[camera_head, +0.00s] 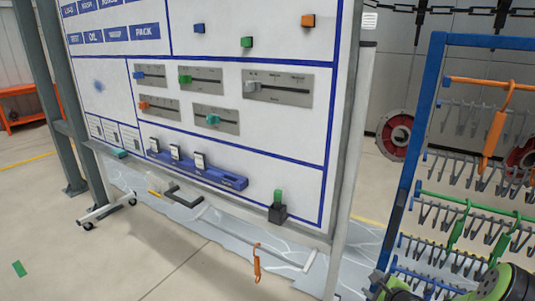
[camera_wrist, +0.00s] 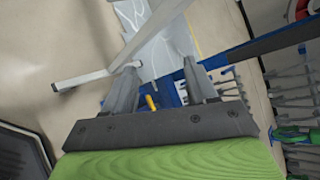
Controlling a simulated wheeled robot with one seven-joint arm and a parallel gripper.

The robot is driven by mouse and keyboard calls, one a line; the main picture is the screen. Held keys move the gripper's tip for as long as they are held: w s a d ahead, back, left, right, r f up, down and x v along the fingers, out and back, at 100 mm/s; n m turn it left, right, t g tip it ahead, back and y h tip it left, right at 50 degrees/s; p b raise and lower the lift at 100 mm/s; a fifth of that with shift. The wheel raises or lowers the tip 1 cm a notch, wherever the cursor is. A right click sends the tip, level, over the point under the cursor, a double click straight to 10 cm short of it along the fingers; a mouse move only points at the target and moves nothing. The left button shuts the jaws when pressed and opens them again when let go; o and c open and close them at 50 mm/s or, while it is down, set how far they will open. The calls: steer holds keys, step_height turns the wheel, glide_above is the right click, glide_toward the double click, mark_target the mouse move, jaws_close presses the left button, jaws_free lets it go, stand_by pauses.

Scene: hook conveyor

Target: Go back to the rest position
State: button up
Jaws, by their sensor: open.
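My gripper (camera_wrist: 162,80) is open in the wrist view, its two grey fingers apart with nothing held between them. A small yellow-orange piece (camera_wrist: 151,102) shows beyond the fingers against blue; I cannot tell what it is. In the head view, green and black parts of my arm show at the bottom right, in front of the lower part of the blue rack (camera_head: 427,110). The fingers are not clear there. An orange hook (camera_head: 495,130) hangs on the rack's upper right, and green hooks (camera_head: 460,222) hang on a lower bar.
A white board (camera_head: 235,150) with sliders and coloured blocks stands left of the rack. Another orange hook (camera_head: 257,262) shows below it. A wheeled foot (camera_head: 105,210) sticks out at the board's lower left. The floor (camera_head: 100,260) at the front left is mostly clear.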

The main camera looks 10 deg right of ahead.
steer(key=s+a+r+n+g+y+p, duration=0.1)
steer(key=s+a+r+n+g, duration=0.1)
steer(key=a+r+n, duration=0.6)
steer(key=s+a+r+n+g+y+p, duration=0.1)
steer(key=s+a+r+n+g+p, duration=0.15)
steer(key=a+r+n, duration=0.6)
steer(key=s+a+r+n+p, duration=0.1)
steer(key=s+a+r+n, duration=0.1)
steer(key=s, duration=0.5)
steer(key=s+a+r+n+g+h, duration=0.1)
steer(key=s+a+r+n, duration=0.2)
steer(key=s+r, duration=0.3)
steer(key=s+a+r+n+p, duration=0.1)
steer(key=s+a+r+n, duration=0.2)
steer(key=s, duration=0.7)
steer(key=shift+s+a+r+n+g+h+p, duration=0.2)
steer(key=shift+r+n+g+h+p, duration=0.15)
steer(key=shift+r+n, duration=0.45)
